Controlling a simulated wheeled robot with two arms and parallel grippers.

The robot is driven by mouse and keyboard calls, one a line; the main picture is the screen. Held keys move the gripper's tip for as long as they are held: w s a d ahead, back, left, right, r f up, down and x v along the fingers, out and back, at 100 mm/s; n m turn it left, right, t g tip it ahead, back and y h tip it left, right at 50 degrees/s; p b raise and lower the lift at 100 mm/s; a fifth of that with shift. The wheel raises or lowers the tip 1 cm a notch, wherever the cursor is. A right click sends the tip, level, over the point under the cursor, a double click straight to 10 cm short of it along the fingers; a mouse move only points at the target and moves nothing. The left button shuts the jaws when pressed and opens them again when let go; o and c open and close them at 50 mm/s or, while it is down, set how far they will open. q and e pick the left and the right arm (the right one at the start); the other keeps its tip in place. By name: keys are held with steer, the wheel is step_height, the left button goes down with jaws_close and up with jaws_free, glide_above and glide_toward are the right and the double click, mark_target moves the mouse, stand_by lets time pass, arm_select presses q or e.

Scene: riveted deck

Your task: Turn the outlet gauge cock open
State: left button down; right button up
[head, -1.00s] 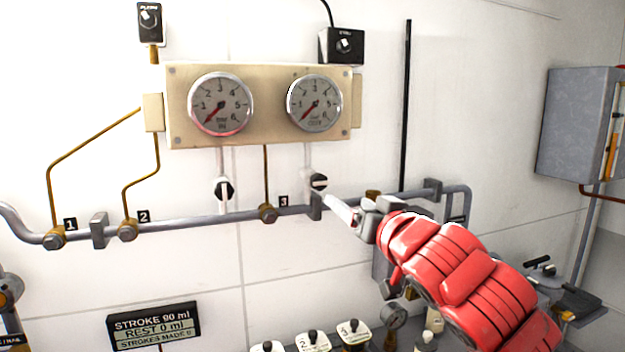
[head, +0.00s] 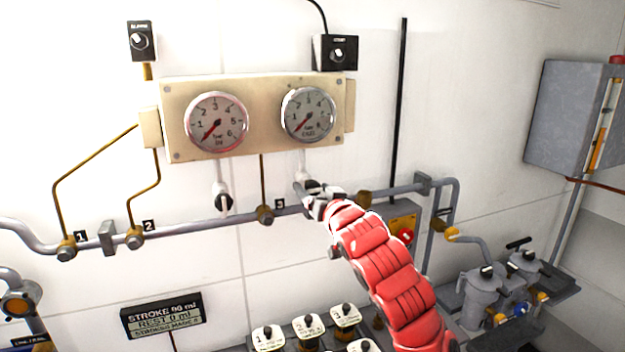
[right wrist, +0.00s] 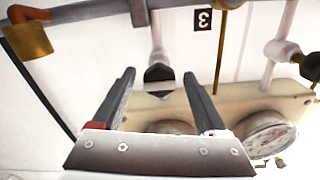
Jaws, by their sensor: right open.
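The outlet gauge cock (right wrist: 158,74) has a dark handle at the end of a pale pipe, under the right-hand gauge (head: 308,114). In the right wrist view, which is upside down, it appears between the two fingers of my open right gripper (right wrist: 161,78). I cannot tell whether a finger touches it. In the head view my right gripper (head: 307,191) mostly covers this cock. The right gauge's needle points to the lower left, at the low end. My left gripper is not in view.
The cream gauge board (head: 263,138) also carries a left gauge (head: 216,122), with its own black-handled cock (head: 222,200) below. A grey horizontal pipe (head: 190,228) runs under the cocks, with a brass fitting (head: 265,215) by label 3. Several switches and grey canisters (head: 483,292) stand lower down.

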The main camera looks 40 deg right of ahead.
steer(key=shift+w+d+f, duration=0.1)
steer(key=shift+w+d, duration=0.05)
steer(key=shift+w, duration=0.45)
jaws_close()
